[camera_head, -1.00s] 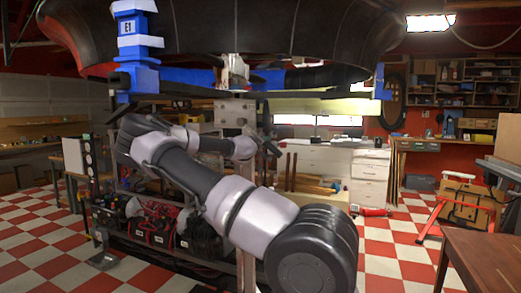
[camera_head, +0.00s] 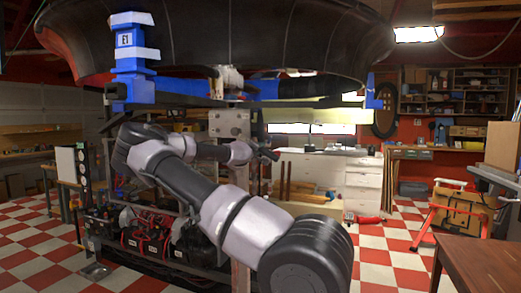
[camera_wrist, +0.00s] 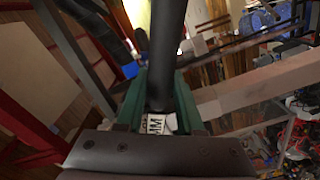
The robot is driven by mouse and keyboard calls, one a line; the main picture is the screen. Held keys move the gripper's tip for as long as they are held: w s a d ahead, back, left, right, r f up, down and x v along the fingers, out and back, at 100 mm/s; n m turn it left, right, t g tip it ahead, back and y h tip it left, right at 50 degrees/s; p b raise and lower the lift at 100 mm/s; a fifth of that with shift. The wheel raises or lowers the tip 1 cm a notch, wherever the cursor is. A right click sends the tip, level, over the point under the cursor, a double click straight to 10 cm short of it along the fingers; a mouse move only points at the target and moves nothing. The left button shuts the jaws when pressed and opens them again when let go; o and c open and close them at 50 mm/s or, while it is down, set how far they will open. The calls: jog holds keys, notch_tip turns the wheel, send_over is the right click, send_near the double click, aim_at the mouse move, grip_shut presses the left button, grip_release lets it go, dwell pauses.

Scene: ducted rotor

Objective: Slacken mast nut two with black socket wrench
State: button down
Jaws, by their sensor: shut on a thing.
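My gripper (camera_wrist: 160,108) is shut on a black shaft (camera_wrist: 168,45), which looks like the socket wrench. The shaft runs up the middle of the wrist view between the green fingers. A white label with dark letters shows at its near end; its far end is out of view. In the head view my gripper (camera_head: 267,152) is small and dark, just right of and below a grey metal plate (camera_head: 230,123) on the rotor stand. Small round marks show on the plate, but I cannot tell which, if any, is mast nut two.
Stand posts and beams surround my gripper; a pale beam (camera_wrist: 255,85) crosses close by. A wooden table (camera_head: 475,265) is at the lower right.

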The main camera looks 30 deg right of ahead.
jog(key=shift+v, duration=2.45)
